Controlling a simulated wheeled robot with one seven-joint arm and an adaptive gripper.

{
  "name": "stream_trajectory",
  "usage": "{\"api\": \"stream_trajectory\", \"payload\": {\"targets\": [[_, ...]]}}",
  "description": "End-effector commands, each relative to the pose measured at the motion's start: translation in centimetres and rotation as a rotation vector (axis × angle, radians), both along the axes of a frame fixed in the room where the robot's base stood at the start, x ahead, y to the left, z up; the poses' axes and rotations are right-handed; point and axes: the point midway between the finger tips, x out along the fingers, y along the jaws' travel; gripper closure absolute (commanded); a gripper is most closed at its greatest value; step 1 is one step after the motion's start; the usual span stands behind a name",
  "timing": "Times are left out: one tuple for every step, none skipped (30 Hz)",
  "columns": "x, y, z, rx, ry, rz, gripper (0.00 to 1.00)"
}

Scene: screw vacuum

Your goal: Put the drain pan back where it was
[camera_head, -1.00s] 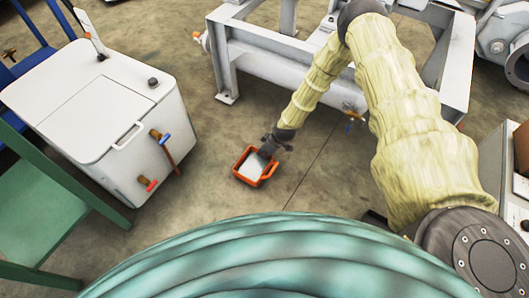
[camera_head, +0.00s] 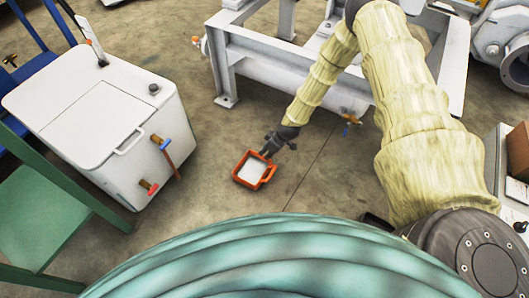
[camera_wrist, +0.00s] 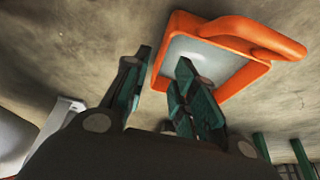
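The drain pan (camera_head: 240,181) is an orange square tray with a pale inside. It appears to rest on the concrete floor, right of the white cart. In the wrist view the pan (camera_wrist: 230,88) lies just beyond my fingers, with its loop handle on the far right side. My gripper (camera_head: 270,150) is at the pan's upper right edge. In the wrist view my gripper (camera_wrist: 165,58) has its fingers apart, the left one outside the pan and the right one overlapping its inside. I cannot tell whether either finger touches the rim.
The white cart (camera_head: 90,120) with red and blue valves stands left of the pan. A grey metal frame (camera_head: 270,55) stands behind, with a small brass valve (camera_head: 351,119) near my forearm. A green frame (camera_head: 40,220) is at lower left. The floor around the pan is clear.

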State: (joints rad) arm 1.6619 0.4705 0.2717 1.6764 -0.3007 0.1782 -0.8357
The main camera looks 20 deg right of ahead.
Motion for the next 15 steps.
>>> {"api": "stream_trajectory", "payload": {"targets": [[-0.3, -0.3, 1.4, 0.0, 0.0, 0.0, 0.73], [-0.4, -0.4, 1.8, 0.0, 0.0, 0.001, 0.73], [-0.6, -0.6, 2.4, 0.0, 0.0, 0.001, 0.73], [-0.8, -0.7, 2.9, -0.001, -0.001, 0.002, 0.73], [-0.9, -0.8, 3.3, -0.001, -0.001, 0.002, 0.73], [-1.1, -1.0, 3.8, 0.0, -0.001, 0.001, 0.73], [-1.2, -1.1, 4.1, 0.0, 0.0, 0.001, 0.73], [-1.3, -1.2, 4.4, 0.0, 0.0, 0.0, 0.73], [-1.5, -1.3, 4.8, 0.0, 0.0, 0.0, 0.73], [-1.5, -1.4, 5.1, -0.001, -0.001, 0.0, 0.73], [-1.6, -1.5, 5.3, -0.001, -0.001, 0.0, 0.73], [-1.7, -1.6, 5.5, 0.0, 0.0, -0.001, 0.73], [-1.7, -1.6, 5.6, 0.0, 0.0, -0.001, 0.73], [-1.8, -1.6, 5.7, 0.0, 0.0, -0.001, 0.73], [-1.8, -1.6, 5.8, 0.0, 0.0, -0.001, 0.73]]}}
